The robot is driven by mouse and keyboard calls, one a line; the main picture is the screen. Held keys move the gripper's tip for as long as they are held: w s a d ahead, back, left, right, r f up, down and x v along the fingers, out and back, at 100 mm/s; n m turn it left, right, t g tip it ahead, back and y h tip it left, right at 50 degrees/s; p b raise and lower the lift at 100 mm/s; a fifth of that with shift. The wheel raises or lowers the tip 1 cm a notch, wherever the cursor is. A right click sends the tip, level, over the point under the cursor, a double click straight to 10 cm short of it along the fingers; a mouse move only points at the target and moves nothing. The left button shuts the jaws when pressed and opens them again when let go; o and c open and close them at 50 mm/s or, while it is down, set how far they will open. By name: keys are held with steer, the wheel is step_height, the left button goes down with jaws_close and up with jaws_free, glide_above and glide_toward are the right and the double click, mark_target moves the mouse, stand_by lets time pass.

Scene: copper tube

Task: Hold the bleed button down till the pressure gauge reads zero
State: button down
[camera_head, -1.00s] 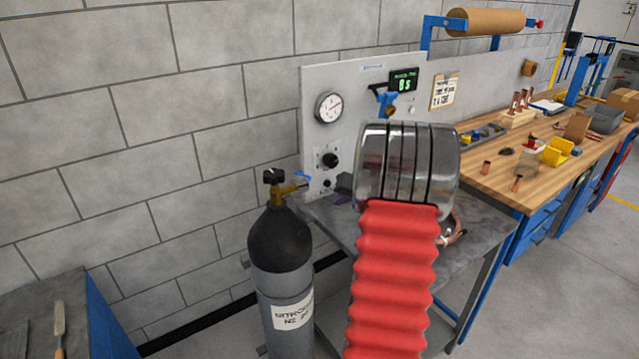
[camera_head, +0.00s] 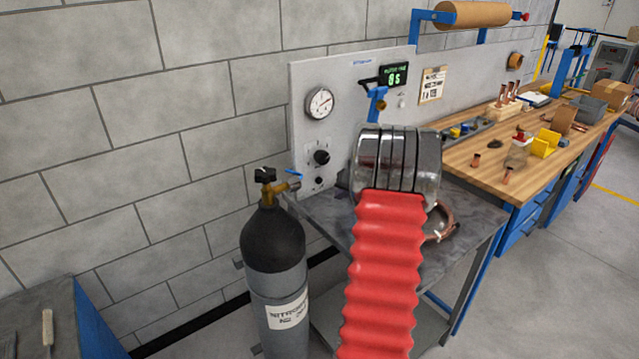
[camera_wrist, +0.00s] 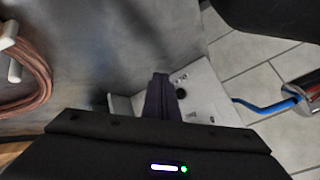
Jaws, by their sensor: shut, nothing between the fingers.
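The round white pressure gauge (camera_head: 320,103) is on the upper left of the grey panel (camera_head: 345,80). Its needle points to the upper right; the numbers are too small to read. Below it are a black knob (camera_head: 322,157) and a smaller black button-like part (camera_head: 320,181); I cannot tell for sure which is the bleed button. In the wrist view, my gripper (camera_wrist: 160,78) is shut and empty. A round black control (camera_wrist: 181,93) on the panel shows just right of the fingers, with no clear contact. In the head view my metal cuff and red sleeve hide the gripper.
A black and grey nitrogen cylinder (camera_head: 275,240) with a brass valve stands left of the grey bench (camera_head: 480,215). A blue tube or lever (camera_wrist: 255,106) shows in the wrist view. Coiled copper tube (camera_head: 445,220) lies right of my arm. A wooden workbench (camera_head: 470,160) extends right.

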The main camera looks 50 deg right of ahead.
mark_target(319, 181)
steer(key=w, duration=0.3)
steer(key=w+d, duration=0.1)
steer(key=w, duration=0.2)
steer(key=shift+d, duration=0.1)
steer(key=shift+w+d, duration=0.1)
steer(key=shift+w, duration=0.2)
stand_by(1.8)
steer(key=shift+w, duration=0.1)
steer(key=shift+w+d, duration=0.1)
steer(key=shift+w, duration=0.2)
steer(key=shift+w+d+r, duration=0.1)
steer(key=shift+w, duration=0.4)
stand_by(2.6)
steer(key=shift+s, duration=0.1)
stand_by(1.1)
steer(key=shift+s+a, duration=0.2)
steer(key=shift+s, duration=0.65)
